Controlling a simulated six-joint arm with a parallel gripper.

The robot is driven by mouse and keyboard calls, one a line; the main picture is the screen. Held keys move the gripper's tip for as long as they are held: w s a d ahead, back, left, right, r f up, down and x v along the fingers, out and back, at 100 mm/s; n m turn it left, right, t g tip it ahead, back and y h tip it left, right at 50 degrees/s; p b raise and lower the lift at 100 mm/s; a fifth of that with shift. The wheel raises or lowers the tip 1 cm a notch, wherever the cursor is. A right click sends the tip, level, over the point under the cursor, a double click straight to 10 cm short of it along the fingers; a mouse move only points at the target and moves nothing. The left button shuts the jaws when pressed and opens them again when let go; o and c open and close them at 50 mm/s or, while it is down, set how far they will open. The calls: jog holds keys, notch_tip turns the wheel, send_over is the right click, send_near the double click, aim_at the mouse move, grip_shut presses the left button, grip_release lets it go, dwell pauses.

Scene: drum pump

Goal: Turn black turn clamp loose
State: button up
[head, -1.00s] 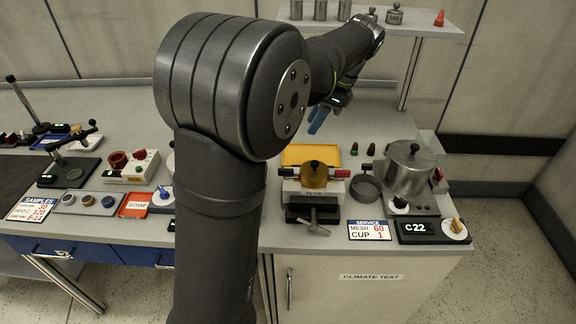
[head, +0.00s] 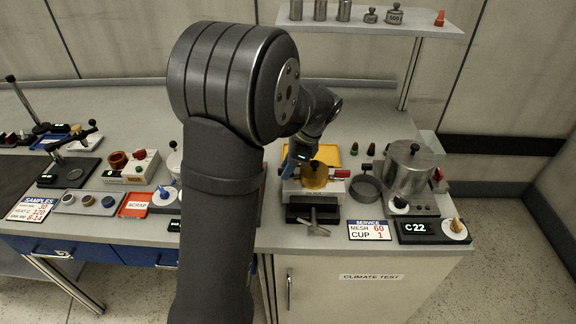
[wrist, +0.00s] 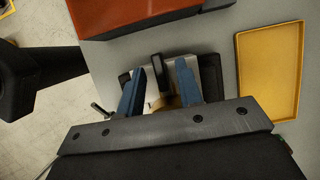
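The filter unit (head: 334,188) stands on the bench with an amber domed cup (head: 317,178) on top and a red clamp handle (head: 341,173) on its right. In the head view my gripper (head: 291,166) is over the unit's left side and hides the black turn clamp there. In the wrist view the black turn clamp (wrist: 159,68) appears as a short dark bar between the two blue fingers of my gripper (wrist: 161,65). The fingers are apart, with a gap on both sides of the bar. I cannot tell how far down the fingertips reach beside it.
A yellow tray (head: 330,151) lies behind the unit. A sieve ring (head: 366,187) and a steel pot (head: 409,168) stand to its right. A T-handle (head: 313,222) sticks out at the front. An orange-red block (wrist: 130,14) lies at the top of the wrist view.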

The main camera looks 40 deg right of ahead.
grip_shut()
dwell(0.4)
jog(key=n, duration=0.2)
jog(key=n+g+y, duration=0.1)
jog(key=n, duration=0.1)
jog(key=shift+w+d+n+g, duration=0.1)
jog(key=shift+w+n+g, duration=0.05)
jog(key=shift+n+g, duration=0.2)
jog(key=n+g, duration=0.1)
jog(key=n, duration=0.3)
jog(key=shift+w+n+g, duration=0.15)
jog(key=shift+n+g, duration=0.2)
jog(key=n, duration=0.2)
jog(key=n+g, duration=0.1)
jog(key=n, duration=0.1)
jog(key=shift+w+g, duration=0.1)
jog(key=shift+g, duration=0.2)
jog(key=shift+n+g+h, duration=0.5)
jog(key=shift+n+g, duration=0.1)
jog(key=shift+n, duration=1.6)
